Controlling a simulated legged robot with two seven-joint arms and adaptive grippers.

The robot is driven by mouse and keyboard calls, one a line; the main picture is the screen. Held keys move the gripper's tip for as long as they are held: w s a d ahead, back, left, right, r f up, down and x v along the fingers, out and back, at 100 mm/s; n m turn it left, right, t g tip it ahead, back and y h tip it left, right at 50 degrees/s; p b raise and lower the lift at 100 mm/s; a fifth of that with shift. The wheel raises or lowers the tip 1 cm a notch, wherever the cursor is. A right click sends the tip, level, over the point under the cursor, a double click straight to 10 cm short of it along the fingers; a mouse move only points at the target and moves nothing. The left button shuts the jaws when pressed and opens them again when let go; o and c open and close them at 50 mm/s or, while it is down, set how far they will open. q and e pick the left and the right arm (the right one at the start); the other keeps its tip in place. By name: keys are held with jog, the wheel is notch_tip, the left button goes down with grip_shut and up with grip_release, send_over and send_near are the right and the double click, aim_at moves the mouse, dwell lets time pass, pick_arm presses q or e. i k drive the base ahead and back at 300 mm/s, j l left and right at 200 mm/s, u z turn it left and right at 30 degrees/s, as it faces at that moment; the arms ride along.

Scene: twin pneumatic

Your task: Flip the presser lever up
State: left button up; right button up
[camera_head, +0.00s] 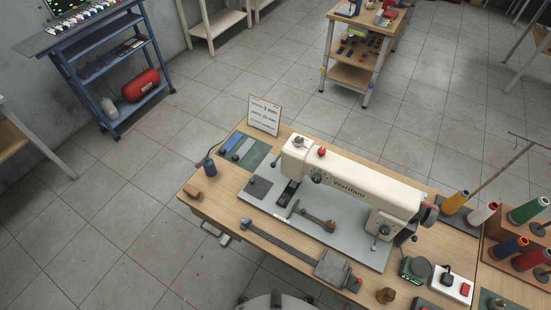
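A cream sewing machine (350,184) with red lettering stands on the wooden table. Its head is at the left end and its pillar and handwheel (429,214) are at the right. A small lever with a dark knob (384,230) sticks out from the pillar's front. A thin pale piece (293,209) shows below the head, by the needle area. I cannot tell for sure which part is the presser lever, or whether it is up or down. Neither of my grippers is in view.
A grey strap-like bar (283,240) lies along the table front, ending at a grey block (333,268). Thread cones (455,203) stand at the right. A card sign (264,115) stands behind left. A blue shelf cart (110,60) is far left.

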aim_at(273, 164)
jog(key=j+z, duration=0.45)
jog(key=j, duration=0.25)
jog(key=j+z, duration=0.5)
jog(key=j, duration=0.2)
